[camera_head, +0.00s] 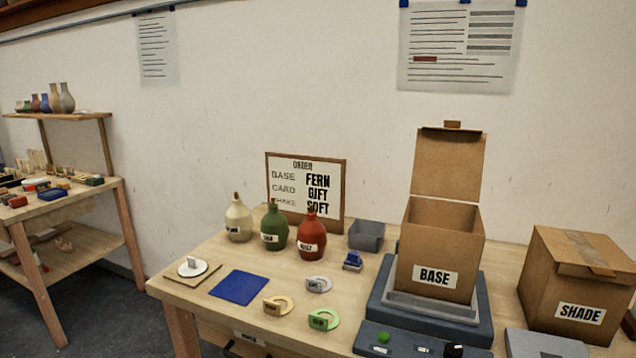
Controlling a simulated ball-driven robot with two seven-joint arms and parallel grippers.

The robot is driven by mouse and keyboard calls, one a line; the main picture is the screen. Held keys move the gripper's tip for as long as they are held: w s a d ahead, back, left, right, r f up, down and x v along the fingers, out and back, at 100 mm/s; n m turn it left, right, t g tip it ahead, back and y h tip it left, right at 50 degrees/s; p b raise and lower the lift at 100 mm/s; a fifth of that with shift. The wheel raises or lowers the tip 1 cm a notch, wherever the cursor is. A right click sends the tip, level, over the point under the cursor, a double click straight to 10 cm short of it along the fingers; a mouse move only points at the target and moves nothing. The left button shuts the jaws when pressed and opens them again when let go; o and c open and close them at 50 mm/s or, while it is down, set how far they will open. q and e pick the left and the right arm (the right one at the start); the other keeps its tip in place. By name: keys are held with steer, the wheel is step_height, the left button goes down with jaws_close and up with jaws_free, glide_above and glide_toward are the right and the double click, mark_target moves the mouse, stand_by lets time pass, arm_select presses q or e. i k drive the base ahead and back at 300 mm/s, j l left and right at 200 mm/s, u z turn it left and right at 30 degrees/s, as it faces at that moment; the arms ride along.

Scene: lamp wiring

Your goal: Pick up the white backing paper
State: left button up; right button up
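A white round piece (193,267) lies flat on a thin tan square mat (209,282) at the table's left front corner, with a small grey upright tab on it. It is the most paper-like white piece on the table, but I cannot tell for certain that it is the white backing paper. Neither of my grippers is in view, and nothing is seen touching the white piece.
A blue square (238,288) lies right of the mat. Several ring-shaped tags sit nearby, including a green one (323,319). Three bottles stand behind, one red (311,236). An open BASE box (437,250) and a SHADE box (580,285) stand at right.

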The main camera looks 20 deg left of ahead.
mark_target(193, 268)
steer(key=j+u, duration=0.25)
steer(key=j, duration=0.45)
steer(key=j+u, duration=0.25)
steer(key=j, duration=0.5)
